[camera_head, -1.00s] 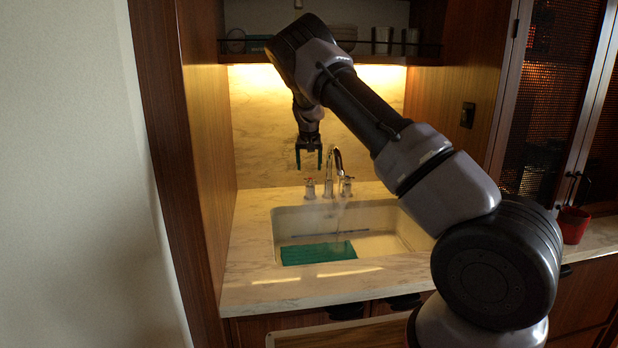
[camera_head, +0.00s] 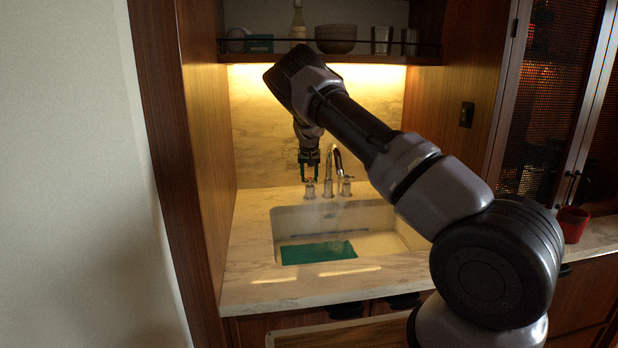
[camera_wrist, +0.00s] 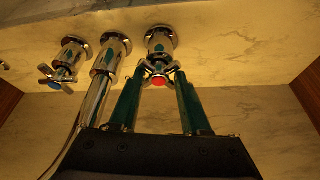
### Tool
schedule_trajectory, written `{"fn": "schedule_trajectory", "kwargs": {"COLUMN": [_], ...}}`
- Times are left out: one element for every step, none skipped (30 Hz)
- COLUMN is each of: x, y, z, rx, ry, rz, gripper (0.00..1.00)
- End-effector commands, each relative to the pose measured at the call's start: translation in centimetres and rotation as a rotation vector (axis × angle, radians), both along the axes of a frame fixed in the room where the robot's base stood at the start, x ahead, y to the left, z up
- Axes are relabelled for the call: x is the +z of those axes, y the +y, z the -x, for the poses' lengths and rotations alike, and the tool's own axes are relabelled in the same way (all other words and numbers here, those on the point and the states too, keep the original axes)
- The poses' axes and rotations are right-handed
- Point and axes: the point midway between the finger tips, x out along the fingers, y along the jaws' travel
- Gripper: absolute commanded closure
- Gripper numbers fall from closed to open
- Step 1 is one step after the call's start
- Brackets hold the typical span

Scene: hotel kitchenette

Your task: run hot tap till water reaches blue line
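The hot tap handle, a chrome cross with a red centre (camera_wrist: 158,80), sits at the left of the tap in the head view (camera_head: 309,190). My gripper (camera_head: 310,179) reaches down onto it. In the wrist view its two green fingers (camera_wrist: 158,88) are closed in on both sides of the cross. The chrome spout (camera_head: 330,170) curves over the sink beside it. The blue-marked handle (camera_wrist: 52,78) stands beyond the spout. A dark blue line (camera_head: 325,233) runs along the inside of the pale sink (camera_head: 395,240). Faint haze hangs under the spout; I cannot tell the water level.
A green sheet (camera_head: 317,253) lies in the sink bottom. A wooden side panel (camera_head: 208,150) stands close at the left. A shelf (camera_head: 375,58) with a bowl and glasses hangs above my arm. A red mug (camera_head: 572,223) stands on the counter at right.

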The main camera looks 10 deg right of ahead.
Motion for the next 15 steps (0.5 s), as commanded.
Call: {"fn": "schedule_trajectory", "kwargs": {"x": [0.13, 0.15, 0.17, 0.18, 0.20, 0.21, 0.23, 0.24, 0.26, 0.27, 0.29, 0.32, 0.33, 0.35, 0.38], "y": [0.21, 0.23, 0.25, 0.26, 0.29, 0.31, 0.33, 0.36, 0.38, 0.40, 0.43, 0.45, 0.49, 0.52, 0.54], "z": [-0.12, -0.14, -0.15, -0.16, -0.17, -0.19, -0.20, -0.21, -0.23, -0.25, -0.26, -0.29, -0.31, -0.33, -0.35], "rx": [0.002, 0.002, 0.002, 0.003, 0.003, 0.003, 0.003, 0.002, 0.000, -0.003, -0.009, -0.018, -0.026, -0.036, -0.051], "ry": [-0.005, -0.005, -0.006, -0.006, -0.006, -0.007, -0.007, -0.008, -0.008, -0.008, -0.009, -0.009, -0.010, -0.010, -0.011], "rz": [-0.003, -0.003, -0.002, -0.003, -0.003, -0.003, -0.003, -0.003, -0.003, -0.003, -0.003, -0.004, -0.003, -0.004, -0.004], "gripper": [1.00, 1.00, 1.00, 1.00, 1.00, 1.00, 1.00, 1.00, 1.00, 1.00, 1.00, 1.00, 1.00, 1.00, 1.00]}}
